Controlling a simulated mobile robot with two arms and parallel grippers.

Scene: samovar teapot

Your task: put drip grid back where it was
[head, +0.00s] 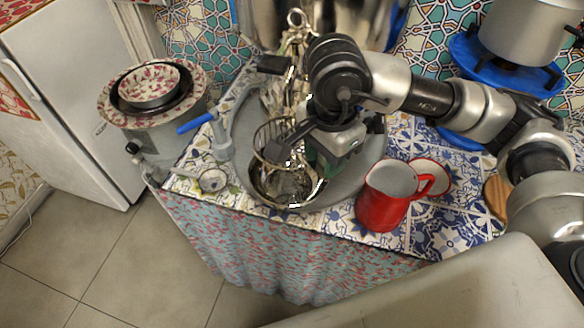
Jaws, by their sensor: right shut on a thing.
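My right gripper (284,146) comes in from the right over the grey round tray (352,180). It is shut on the drip grid (268,132), a round metal wire piece. The grid is tilted, just above or at the back of a round metal bowl (260,186) on the tray. Whether the grid touches the bowl is hard to tell. My gripper hides part of the grid and the area behind it. My left gripper is not in view.
A red jug (381,208) and a red-rimmed saucer (432,176) stand right of the tray. A large metal vessel (335,22) stands behind.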

